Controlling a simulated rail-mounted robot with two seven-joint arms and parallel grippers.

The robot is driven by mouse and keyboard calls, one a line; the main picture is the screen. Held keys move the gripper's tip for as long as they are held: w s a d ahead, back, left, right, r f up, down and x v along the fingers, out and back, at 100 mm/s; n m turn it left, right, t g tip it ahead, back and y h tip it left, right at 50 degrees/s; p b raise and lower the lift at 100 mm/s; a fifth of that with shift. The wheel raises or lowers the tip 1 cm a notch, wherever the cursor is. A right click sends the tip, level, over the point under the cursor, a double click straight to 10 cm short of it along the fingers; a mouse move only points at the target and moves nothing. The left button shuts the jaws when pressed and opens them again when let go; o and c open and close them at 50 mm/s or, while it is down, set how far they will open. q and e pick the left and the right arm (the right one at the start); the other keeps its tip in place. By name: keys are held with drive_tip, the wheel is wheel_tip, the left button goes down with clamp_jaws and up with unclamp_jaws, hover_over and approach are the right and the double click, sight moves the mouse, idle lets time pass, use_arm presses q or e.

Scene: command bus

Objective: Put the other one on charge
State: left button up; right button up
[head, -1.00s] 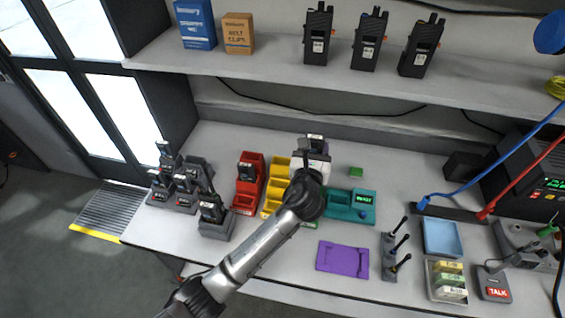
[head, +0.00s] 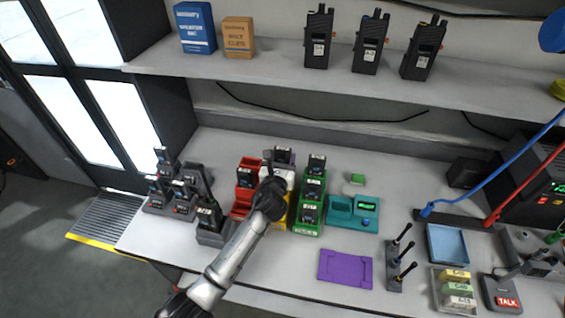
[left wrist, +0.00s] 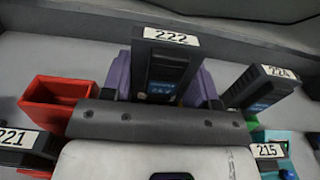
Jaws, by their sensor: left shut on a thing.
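My left gripper (head: 281,168) is shut on a dark battery labelled 222 (left wrist: 168,65). In the left wrist view the battery stands up between the purple finger pads. In the head view it shows (head: 284,154) above the yellow rack (head: 290,217), mostly hidden by my gripper and arm. I cannot tell whether it touches the rack. Dark batteries sit in the green rack (head: 308,231), including 224 (left wrist: 262,88) and 215 (left wrist: 268,152). The red rack (head: 239,213) holds at least one battery and shows an open red slot (left wrist: 52,103). My right gripper is out of view.
A teal device (head: 341,208) with a lit display is right of the green rack. A purple tray (head: 345,268) lies in front. Several radios (head: 318,36) stand on the shelf.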

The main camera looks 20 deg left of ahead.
use_arm(q)
drive_tip(key=shift+f, duration=0.4)
drive_tip(key=shift+f, duration=0.25)
drive_tip(key=o, duration=1)
drive_tip(key=shift+c, duration=0.2)
